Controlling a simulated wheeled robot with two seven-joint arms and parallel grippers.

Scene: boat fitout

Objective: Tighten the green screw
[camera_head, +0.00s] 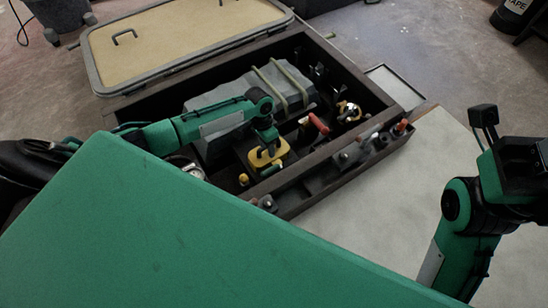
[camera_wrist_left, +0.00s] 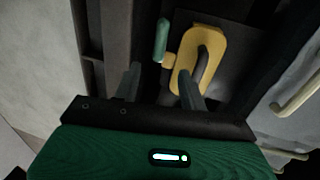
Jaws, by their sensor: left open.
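A green upright piece (camera_wrist_left: 161,40), which looks like the green screw, stands beside a yellow block with a dark handle (camera_wrist_left: 201,60) in the left wrist view. The yellow block (camera_head: 268,156) also shows in the head view, inside the dark compartment box. My left gripper (camera_head: 268,138) is down in the box at the yellow block. In the left wrist view my left gripper (camera_wrist_left: 160,88) is open, its fingers apart, with the green piece ahead between them. My right gripper (camera_head: 484,118) is raised at the right, away from the box; its jaws are unclear.
The dark box wall (camera_head: 325,165) runs close in front of the left gripper. A grey strapped case (camera_head: 285,85) lies behind it. A red-handled tool (camera_head: 318,124) and small parts stand to the right. A tan hatch lid (camera_head: 180,40) lies open behind. The pale surface right of the box is clear.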

